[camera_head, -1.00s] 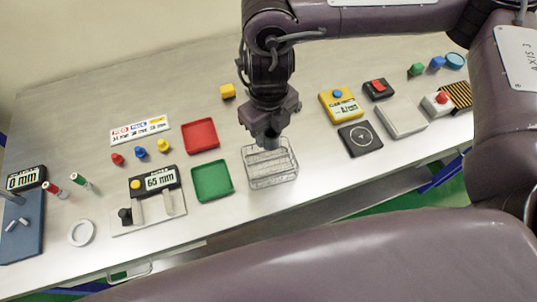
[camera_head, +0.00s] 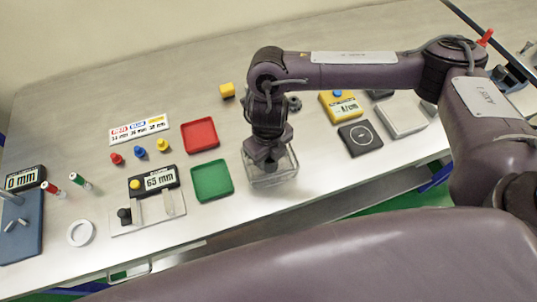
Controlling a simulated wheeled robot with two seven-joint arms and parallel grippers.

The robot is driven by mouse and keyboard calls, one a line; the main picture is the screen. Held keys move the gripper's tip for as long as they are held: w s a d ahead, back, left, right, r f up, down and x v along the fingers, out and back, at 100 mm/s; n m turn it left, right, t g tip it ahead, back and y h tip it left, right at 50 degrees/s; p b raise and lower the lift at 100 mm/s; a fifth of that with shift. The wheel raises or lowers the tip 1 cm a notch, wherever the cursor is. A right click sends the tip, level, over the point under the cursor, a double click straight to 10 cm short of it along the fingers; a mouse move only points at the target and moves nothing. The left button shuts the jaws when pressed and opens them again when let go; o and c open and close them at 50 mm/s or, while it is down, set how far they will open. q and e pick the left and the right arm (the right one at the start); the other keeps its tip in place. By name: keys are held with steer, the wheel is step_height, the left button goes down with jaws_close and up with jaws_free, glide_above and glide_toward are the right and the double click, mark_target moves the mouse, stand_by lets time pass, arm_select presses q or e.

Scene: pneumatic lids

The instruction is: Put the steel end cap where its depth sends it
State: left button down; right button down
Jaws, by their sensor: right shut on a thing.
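My right gripper (camera_head: 267,166) points down into the clear open container (camera_head: 273,182) near the table's front edge. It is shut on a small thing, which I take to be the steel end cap. The fingers and container walls hide it, so its shape and tilt cannot be told. A depth gauge with a blue base (camera_head: 22,232) and a display reading 0 mm (camera_head: 24,178) stands at the far left. A card (camera_head: 139,129) lists red, blue and yellow sizes in mm. A red tray (camera_head: 200,135) and a green tray (camera_head: 211,180) lie left of the container. My left gripper is not in view.
Red (camera_head: 116,158), blue (camera_head: 140,152) and yellow (camera_head: 163,146) pegs stand below the card. A yellow device (camera_head: 341,105) and black pad (camera_head: 360,136) lie right.

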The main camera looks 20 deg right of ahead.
steer(key=shift+f, duration=0.2)
steer(key=c, duration=0.9)
jaws_free()
steer(key=shift+c, duration=0.2)
steer(key=shift+r, duration=0.1)
steer(key=shift+r, duration=0.3)
step_height(320, 180, up, 12)
steer(key=shift+f, duration=0.15)
steer(key=shift+f, duration=0.1)
